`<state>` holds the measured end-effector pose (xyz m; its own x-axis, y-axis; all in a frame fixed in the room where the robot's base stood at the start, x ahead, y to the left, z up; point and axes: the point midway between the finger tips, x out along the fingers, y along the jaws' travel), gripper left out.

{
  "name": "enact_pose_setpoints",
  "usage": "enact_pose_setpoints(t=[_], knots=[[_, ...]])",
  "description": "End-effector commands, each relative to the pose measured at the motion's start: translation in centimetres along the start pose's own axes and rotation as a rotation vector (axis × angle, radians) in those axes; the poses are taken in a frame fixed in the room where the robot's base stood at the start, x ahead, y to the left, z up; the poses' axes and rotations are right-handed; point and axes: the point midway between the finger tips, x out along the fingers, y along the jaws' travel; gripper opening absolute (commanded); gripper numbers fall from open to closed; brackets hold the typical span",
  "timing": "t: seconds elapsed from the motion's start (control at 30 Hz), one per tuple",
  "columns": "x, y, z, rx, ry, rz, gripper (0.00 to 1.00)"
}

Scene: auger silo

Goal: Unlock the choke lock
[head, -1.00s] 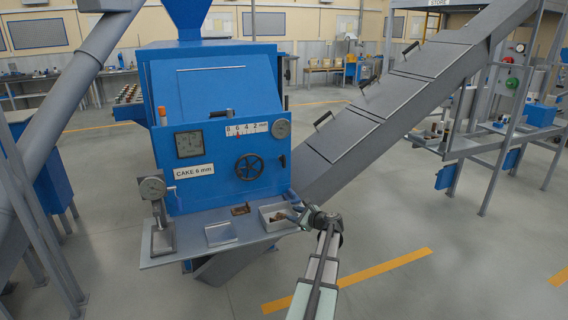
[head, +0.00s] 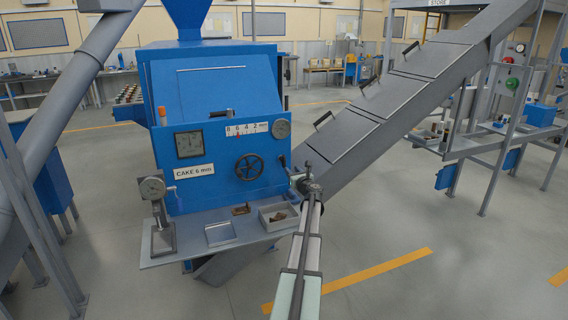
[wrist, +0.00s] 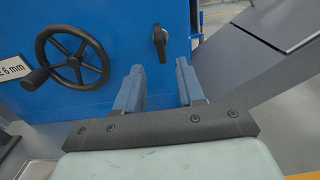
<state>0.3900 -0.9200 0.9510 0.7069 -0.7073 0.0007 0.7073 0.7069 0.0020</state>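The choke lock appears to be the small black lever (wrist: 160,42) on the blue machine front, right of the handwheel; its narrow end points down in the wrist view. My gripper (wrist: 160,66) is open and empty. Its two blue-grey fingers point at the panel, and the lever shows beyond and between their tips, apart from them. In the head view my gripper (head: 292,174) is at the right edge of the panel, partly hidden by my wrist. The black handwheel (head: 249,167) is to its left and also shows in the wrist view (wrist: 72,57).
A grey shelf (head: 190,251) below the panel carries a dial gauge stand (head: 160,215), an empty tray (head: 220,233) and a tray with brown pieces (head: 270,220). The sloping grey conveyor housing (head: 365,125) rises close on the right.

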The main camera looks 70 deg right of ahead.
Motion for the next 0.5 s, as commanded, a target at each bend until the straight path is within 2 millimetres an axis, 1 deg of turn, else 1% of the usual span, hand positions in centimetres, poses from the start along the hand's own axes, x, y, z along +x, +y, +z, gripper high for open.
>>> enact_pose_setpoints(t=[0.03, 0.4, 0.5], knots=[[1.2, -0.1, 0.0, 0.0, 0.0, 0.001, 0.38], [7.7, -0.1, -0.1, -0.001, 0.0, 0.002, 0.38], [9.2, -0.1, -0.1, -0.001, 0.0, 0.002, 0.38]])
